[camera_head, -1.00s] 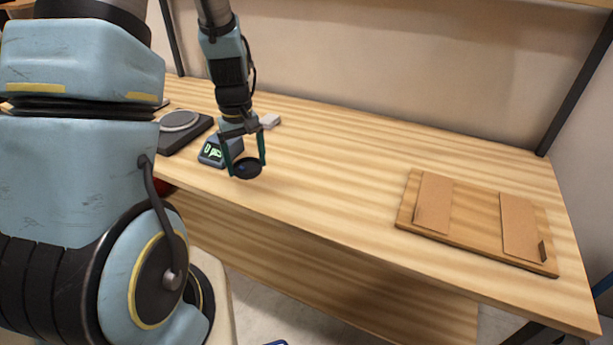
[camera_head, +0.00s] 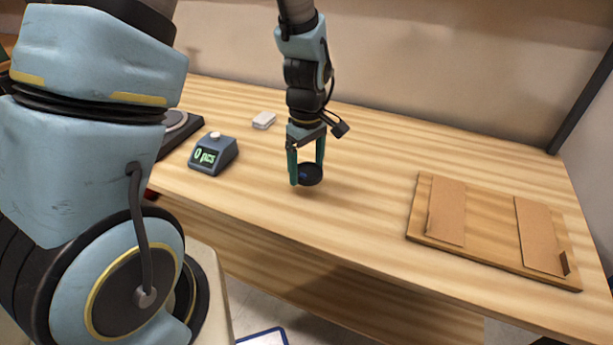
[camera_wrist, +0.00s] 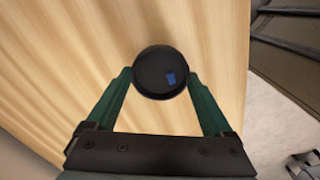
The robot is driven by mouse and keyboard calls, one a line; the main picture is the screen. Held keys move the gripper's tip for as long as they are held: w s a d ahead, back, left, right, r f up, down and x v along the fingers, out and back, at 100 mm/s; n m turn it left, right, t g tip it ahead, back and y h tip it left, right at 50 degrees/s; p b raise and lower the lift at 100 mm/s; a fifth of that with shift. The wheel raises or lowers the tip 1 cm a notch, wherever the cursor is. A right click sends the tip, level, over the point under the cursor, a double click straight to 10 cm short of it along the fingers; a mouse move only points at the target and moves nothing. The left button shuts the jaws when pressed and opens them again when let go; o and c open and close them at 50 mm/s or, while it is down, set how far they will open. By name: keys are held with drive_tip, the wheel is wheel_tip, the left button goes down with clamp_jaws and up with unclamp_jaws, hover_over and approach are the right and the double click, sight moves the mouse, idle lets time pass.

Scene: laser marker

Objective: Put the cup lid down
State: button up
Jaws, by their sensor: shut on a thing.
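I cannot tell how far the lid is above the tabletop.
A wooden board (camera_head: 488,228) with two brown cardboard pieces lies at the right. The table between lid and board is clear.

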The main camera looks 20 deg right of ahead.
sight(307, 174)
drive_tip(key=shift+f, duration=1.8)
drive_tip(key=shift+f, duration=0.2)
drive_tip(key=o, duration=1.1)
drive_tip(key=shift+r, duration=0.1)
wheel_tip(307, 174, up, 12)
drive_tip(key=b, duration=0.2)
drive_tip(key=a+r+m, duration=0.1)
drive_tip(key=a+m, duration=0.1)
drive_tip(key=a, duration=0.6)
drive_tip(key=a+m+t, duration=0.1)
drive_tip(key=a+m, duration=0.1)
drive_tip(key=a, duration=0.6)
drive_tip(key=a+r+m, duration=0.1)
drive_tip(key=a+m, duration=0.1)
drive_tip(key=a, duration=0.7)
drive_tip(key=shift+w+a+r+t+p, duration=0.1)
drive_tip(key=shift+w+r+t+p, duration=0.2)
drive_tip(key=shift+w, duration=0.05)
drive_tip(key=shift+c, duration=0.2)
